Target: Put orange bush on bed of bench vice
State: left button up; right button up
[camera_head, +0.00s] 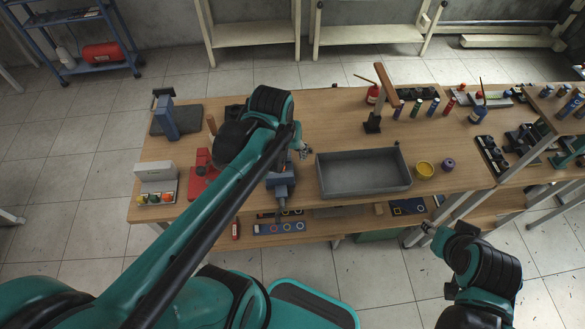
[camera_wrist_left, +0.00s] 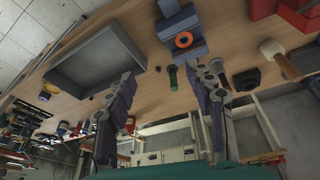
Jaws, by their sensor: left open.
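The orange bush (camera_wrist_left: 183,40) is a ring with a dark hole in the left wrist view. It appears to lie on the flat bed of the blue-grey bench vice (camera_wrist_left: 185,20). In the head view the vice (camera_head: 281,180) stands near the table's front edge, partly behind my left arm; the bush is not clear there. My left gripper (camera_head: 303,150) is above the table close to the vice. In the left wrist view the fingers (camera_wrist_left: 164,80) are spread apart with nothing between them, clear of the bush. My right gripper (camera_head: 432,229) is low at right, beyond the table's front edge; its jaws are unclear.
A red device (camera_head: 200,180) is left of the vice. A green cylinder (camera_wrist_left: 173,79) and a mallet (camera_wrist_left: 272,48) are near the left fingers.

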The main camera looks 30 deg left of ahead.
pick_arm(q)
jog(key=s+d+m+t, duration=0.3)
jog(key=s+d, duration=0.1)
jog(key=s, duration=0.1)
jog(key=shift+s+d+r+t, duration=0.2)
jog(key=shift+r+t, duration=0.1)
jog(key=shift+r, duration=0.1)
jog(key=shift+f, duration=0.1)
notch_tip(320, 180, down, 3)
jog(key=b, duration=0.3)
jog(key=shift+f+b, duration=0.2)
jog(key=shift+b, duration=0.1)
dwell(0.3)
